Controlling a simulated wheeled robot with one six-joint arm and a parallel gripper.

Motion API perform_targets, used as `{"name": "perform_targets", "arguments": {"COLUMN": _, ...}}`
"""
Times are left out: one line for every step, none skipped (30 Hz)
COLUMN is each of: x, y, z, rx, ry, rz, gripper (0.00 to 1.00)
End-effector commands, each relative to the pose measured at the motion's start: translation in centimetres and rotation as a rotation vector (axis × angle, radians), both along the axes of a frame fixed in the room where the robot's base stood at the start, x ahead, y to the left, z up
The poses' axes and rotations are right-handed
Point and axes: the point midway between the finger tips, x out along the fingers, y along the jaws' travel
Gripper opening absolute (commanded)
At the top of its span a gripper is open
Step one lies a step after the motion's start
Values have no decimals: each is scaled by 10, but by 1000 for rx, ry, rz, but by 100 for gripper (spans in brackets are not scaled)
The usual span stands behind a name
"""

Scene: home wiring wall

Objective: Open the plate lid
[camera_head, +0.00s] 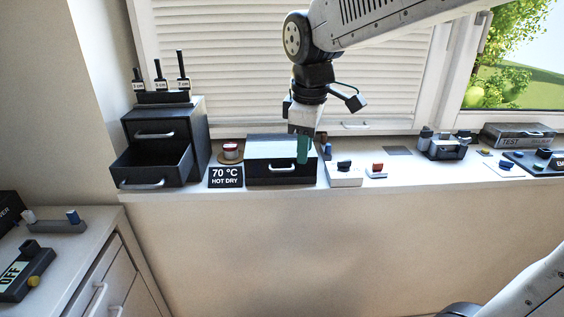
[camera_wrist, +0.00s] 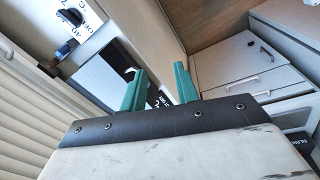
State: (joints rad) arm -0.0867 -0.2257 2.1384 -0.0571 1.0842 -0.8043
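A low black box (camera_head: 283,173) with a light handle on its front stands on the sill, beside a black sign (camera_head: 225,177) reading "70 °C HOT DRY". Its flat top, seemingly the plate lid (camera_head: 272,149), looks shut. My gripper (camera_head: 304,152) points down at the right end of the box, its green fingers overlapping the lid in the head view. In the wrist view my gripper (camera_wrist: 161,76) has its two green fingers apart with nothing seen held. The box (camera_wrist: 103,84) lies to their left, and its pale handle (camera_wrist: 130,73) shows near the left fingertip. I cannot tell whether they touch.
A black cabinet (camera_head: 166,127) with an open lower drawer (camera_head: 150,166) stands left of the box. A red-and-white round item (camera_head: 230,151) sits between them. A white block with a black knob (camera_head: 345,174) and a red switch (camera_head: 377,170) stand to the right. Window blinds are behind.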

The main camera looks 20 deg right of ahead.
Motion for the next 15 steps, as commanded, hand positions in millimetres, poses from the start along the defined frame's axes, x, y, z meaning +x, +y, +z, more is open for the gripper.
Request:
{"name": "perform_targets", "arguments": {"x": 23, "y": 5, "z": -4, "rx": -16, "ry": 6, "rz": 82, "gripper": 31}}
{"name": "perform_targets", "arguments": {"x": 34, "y": 7, "z": -6, "rx": -24, "ry": 5, "rz": 129, "gripper": 31}}
{"name": "perform_targets", "arguments": {"x": 47, "y": 10, "z": -8, "rx": -35, "ry": 5, "rz": 185, "gripper": 31}}
{"name": "perform_targets", "arguments": {"x": 56, "y": 12, "z": -9, "rx": -41, "ry": 4, "rz": 222, "gripper": 31}}
{"name": "perform_targets", "arguments": {"x": 63, "y": 14, "z": -11, "rx": -47, "ry": 5, "rz": 254, "gripper": 31}}
{"name": "perform_targets", "arguments": {"x": 71, "y": 16, "z": -13, "rx": -53, "ry": 3, "rz": 290, "gripper": 31}}
{"name": "perform_targets", "arguments": {"x": 76, "y": 17, "z": -14, "rx": -58, "ry": 3, "rz": 311, "gripper": 31}}
{"name": "perform_targets", "arguments": {"x": 80, "y": 17, "z": -15, "rx": -61, "ry": 2, "rz": 328, "gripper": 31}}
{"name": "perform_targets", "arguments": {"x": 84, "y": 18, "z": -17, "rx": -64, "ry": 2, "rz": 345, "gripper": 31}}
{"name": "perform_targets", "arguments": {"x": 86, "y": 19, "z": -18, "rx": -66, "ry": 2, "rz": 354, "gripper": 31}}
{"name": "perform_targets", "arguments": {"x": 88, "y": 19, "z": -21, "rx": -66, "ry": 3, "rz": 360, "gripper": 31}}
{"name": "perform_targets", "arguments": {"x": 89, "y": 19, "z": -25, "rx": -68, "ry": 4, "rz": 365, "gripper": 31}}
{"name": "perform_targets", "arguments": {"x": 90, "y": 19, "z": -28, "rx": -68, "ry": 4, "rz": 367, "gripper": 31}}
{"name": "perform_targets", "arguments": {"x": 90, "y": 18, "z": -32, "rx": -68, "ry": 4, "rz": 367, "gripper": 31}}
{"name": "perform_targets", "arguments": {"x": 91, "y": 18, "z": -38, "rx": -68, "ry": 5, "rz": 366, "gripper": 31}}
